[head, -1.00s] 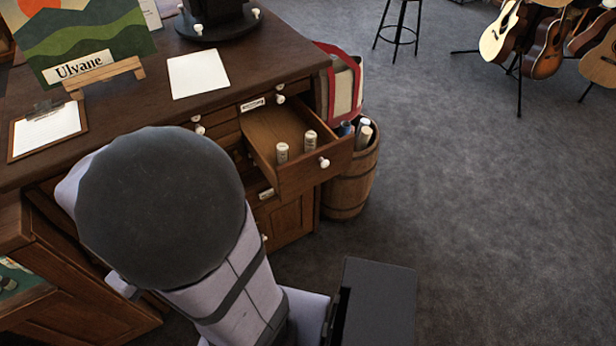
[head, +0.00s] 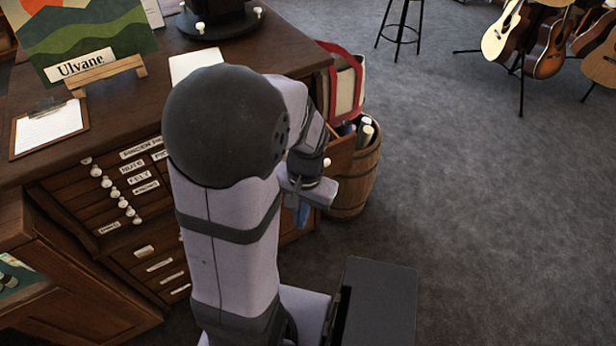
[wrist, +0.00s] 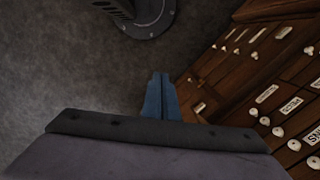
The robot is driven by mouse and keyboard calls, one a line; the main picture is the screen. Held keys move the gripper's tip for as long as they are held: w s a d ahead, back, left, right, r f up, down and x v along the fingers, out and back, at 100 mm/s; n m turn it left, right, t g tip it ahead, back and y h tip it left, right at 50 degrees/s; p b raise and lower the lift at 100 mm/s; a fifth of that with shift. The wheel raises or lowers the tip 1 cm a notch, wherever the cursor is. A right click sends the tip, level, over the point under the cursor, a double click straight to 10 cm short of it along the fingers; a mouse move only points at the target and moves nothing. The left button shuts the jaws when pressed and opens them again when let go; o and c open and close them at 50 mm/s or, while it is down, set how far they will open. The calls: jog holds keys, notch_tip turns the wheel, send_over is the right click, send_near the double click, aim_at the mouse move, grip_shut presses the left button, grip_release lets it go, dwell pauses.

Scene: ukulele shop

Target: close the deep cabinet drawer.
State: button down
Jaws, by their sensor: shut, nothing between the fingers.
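The wooden cabinet (head: 118,208) stands at the left in the head view, with many small labelled drawers and white knobs. The deep drawer's front (head: 341,154) shows only as a strip of wood at the right, sticking out from the cabinet; my arm hides the rest and its contents. My gripper (head: 302,214) is shut and empty, its blue fingers pointing down close to the visible drawer front; I cannot tell whether they touch it. In the wrist view the blue fingers (wrist: 160,100) are together over grey floor, and the cabinet's labelled fronts (wrist: 262,92) lie to the right.
A barrel (head: 354,185) with rolled items stands beside the cabinet, close to the drawer. A red-trimmed bag (head: 346,85) is behind it. The desktop holds a clipboard (head: 50,128) and paper. Carpet (head: 480,200) to the right is clear; guitars and a stool stand far back.

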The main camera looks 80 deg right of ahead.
jog(key=s+d+r+m+h, duration=0.1)
jog(key=d+m, duration=0.4)
jog(key=m, duration=0.7)
jog(key=s+d+r+m+t+h, duration=0.1)
jog(key=d+r+m, duration=0.2)
jog(key=m, duration=0.9)
jog(key=d, duration=0.3)
jog(key=shift+s+r+m+h, duration=0.25)
jog(key=shift+r+m+h, duration=0.05)
jog(key=shift+r+m, duration=0.1)
jog(key=shift+f, duration=0.1)
jog(key=w+d+f+p, duration=0.1)
jog(key=w+d+f, duration=0.1)
jog(key=f, duration=0.2)
jog(key=w+d+f, duration=0.2)
jog(key=f, duration=0.3)
jog(key=shift+w+d+f+p, duration=0.25)
jog(key=shift+f+p, duration=0.05)
jog(key=shift+p, duration=0.1)
